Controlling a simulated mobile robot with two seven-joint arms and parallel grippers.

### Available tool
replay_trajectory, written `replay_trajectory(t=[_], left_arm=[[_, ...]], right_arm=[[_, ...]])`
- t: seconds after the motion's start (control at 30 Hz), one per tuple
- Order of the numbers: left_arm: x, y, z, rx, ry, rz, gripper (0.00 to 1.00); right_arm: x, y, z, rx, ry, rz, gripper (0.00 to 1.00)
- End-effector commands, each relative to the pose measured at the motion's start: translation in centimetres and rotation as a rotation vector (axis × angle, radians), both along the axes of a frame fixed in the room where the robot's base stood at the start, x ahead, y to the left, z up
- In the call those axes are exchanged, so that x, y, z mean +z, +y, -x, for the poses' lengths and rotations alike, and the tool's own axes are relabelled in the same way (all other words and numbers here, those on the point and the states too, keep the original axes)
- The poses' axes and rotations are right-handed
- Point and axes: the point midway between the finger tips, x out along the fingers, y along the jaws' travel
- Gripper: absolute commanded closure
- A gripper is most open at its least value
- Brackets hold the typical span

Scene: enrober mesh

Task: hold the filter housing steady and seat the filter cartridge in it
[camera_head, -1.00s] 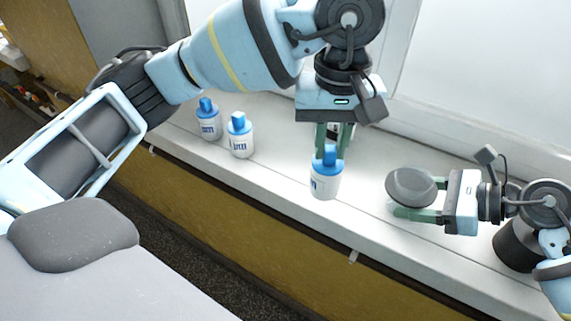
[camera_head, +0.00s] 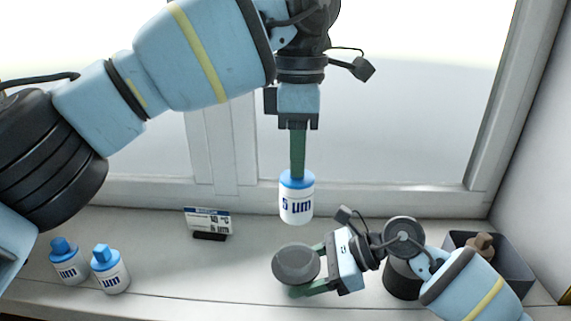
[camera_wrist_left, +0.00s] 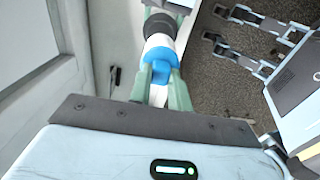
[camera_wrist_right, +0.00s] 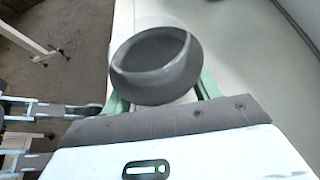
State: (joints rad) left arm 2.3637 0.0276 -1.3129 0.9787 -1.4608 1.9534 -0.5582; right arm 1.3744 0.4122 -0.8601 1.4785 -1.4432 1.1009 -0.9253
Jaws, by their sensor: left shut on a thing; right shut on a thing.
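The filter cartridge (camera_head: 296,206) is a white cylinder with a blue top and "5 um" print. My left gripper (camera_head: 297,172) is shut on its blue top and holds it upright above the sill. The blue top also shows between the green fingers in the left wrist view (camera_wrist_left: 160,58). The filter housing (camera_head: 296,261) is a round dark grey cup, open at the top and empty in the right wrist view (camera_wrist_right: 155,58). My right gripper (camera_head: 303,276) is shut on it. In the head view the cartridge appears above the housing, with a gap between them.
Two more blue-topped cartridges (camera_head: 65,262) (camera_head: 110,271) stand at the left of the sill (camera_head: 190,275). A small printed card (camera_head: 207,222) stands behind. A dark bin (camera_head: 515,268) with a brown object (camera_head: 481,243) is at the right. The window frame (camera_head: 395,193) runs behind.

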Motion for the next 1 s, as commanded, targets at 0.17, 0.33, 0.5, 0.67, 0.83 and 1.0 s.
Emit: replay_trajectory(t=[0.17, 0.33, 0.5, 0.67, 0.83, 1.0], left_arm=[[-0.1, 0.0, 0.0, 0.001, 0.0, 0.0, 1.0], [-0.9, 0.0, 0.0, -0.001, 0.001, -0.001, 1.0], [-2.6, 0.0, 0.0, -0.001, 0.001, -0.001, 1.0], [-4.2, 0.1, 0.0, -0.001, 0.002, -0.002, 1.0], [-5.9, 0.0, 0.0, -0.002, 0.002, -0.001, 1.0], [-7.7, 0.1, 0.0, -0.001, 0.001, -0.001, 1.0]], right_arm=[[0.0, 0.0, 0.0, 0.0, 0.0, -0.001, 0.52], [0.0, 0.0, 0.0, 0.0, 0.0, -0.001, 0.52], [0.0, 0.0, 0.0, 0.0, 0.0, -0.001, 0.52], [0.0, 0.0, 0.0, 0.0, 0.0, -0.001, 0.52], [0.0, 0.0, 0.0, 0.0, 0.0, -0.001, 0.52], [0.0, 0.0, 0.0, 0.0, 0.0, -0.001, 0.52]])
